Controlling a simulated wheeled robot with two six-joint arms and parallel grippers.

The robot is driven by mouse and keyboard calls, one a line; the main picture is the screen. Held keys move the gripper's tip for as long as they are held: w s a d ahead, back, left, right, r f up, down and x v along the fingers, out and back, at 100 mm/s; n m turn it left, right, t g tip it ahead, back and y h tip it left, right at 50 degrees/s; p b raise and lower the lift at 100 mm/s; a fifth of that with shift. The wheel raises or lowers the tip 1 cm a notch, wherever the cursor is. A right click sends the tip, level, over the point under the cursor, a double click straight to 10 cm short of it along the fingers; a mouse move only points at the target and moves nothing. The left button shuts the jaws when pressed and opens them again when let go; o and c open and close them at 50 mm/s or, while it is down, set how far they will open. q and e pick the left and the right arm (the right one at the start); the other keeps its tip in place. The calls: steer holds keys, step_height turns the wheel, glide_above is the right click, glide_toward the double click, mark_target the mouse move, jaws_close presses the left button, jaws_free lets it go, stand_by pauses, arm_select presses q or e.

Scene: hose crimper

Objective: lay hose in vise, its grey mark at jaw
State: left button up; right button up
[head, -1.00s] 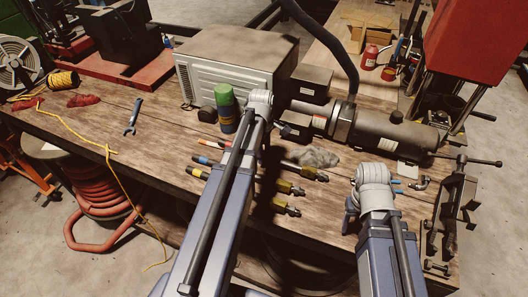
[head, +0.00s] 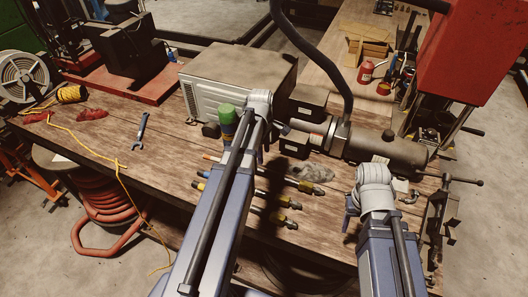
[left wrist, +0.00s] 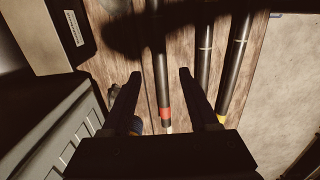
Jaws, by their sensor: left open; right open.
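Several black hoses lie side by side on the wooden bench, with brass fittings at their right ends; one hose (head: 274,193) shows beside my left arm. In the left wrist view, a hose with a red band (left wrist: 161,70) lies between the fingers of my left gripper (left wrist: 160,75), which is open and above it. Two more hoses (left wrist: 206,50) with pale rings lie to the right. The vise (head: 440,215) stands at the bench's right edge. My left fingers are hard to make out in the head view. My right arm is near the vise, its gripper hidden.
A grey cabinet (head: 232,80) and a green-capped bottle (head: 227,120) stand behind the hoses. A large cylindrical machine (head: 385,152) lies across the back right. A grey rag (head: 312,173) lies near the hose fittings. The bench around a wrench (head: 140,130) is mostly clear.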

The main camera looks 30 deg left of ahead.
arm_select(q)
step_height(320, 180, up, 4)
steer(key=p, duration=0.3)
steer(key=shift+a+r, duration=0.1)
steer(key=s+d+m, duration=0.7)
steer(key=d+m, duration=0.4)
steer(key=d, duration=0.1)
steer(key=s+d+m+y, duration=0.1)
steer(key=s+d+m, duration=0.6)
steer(key=d+m, duration=0.4)
steer(key=shift+d+y, duration=0.3)
steer(key=shift+d, duration=0.2)
steer(key=shift+s, duration=0.15)
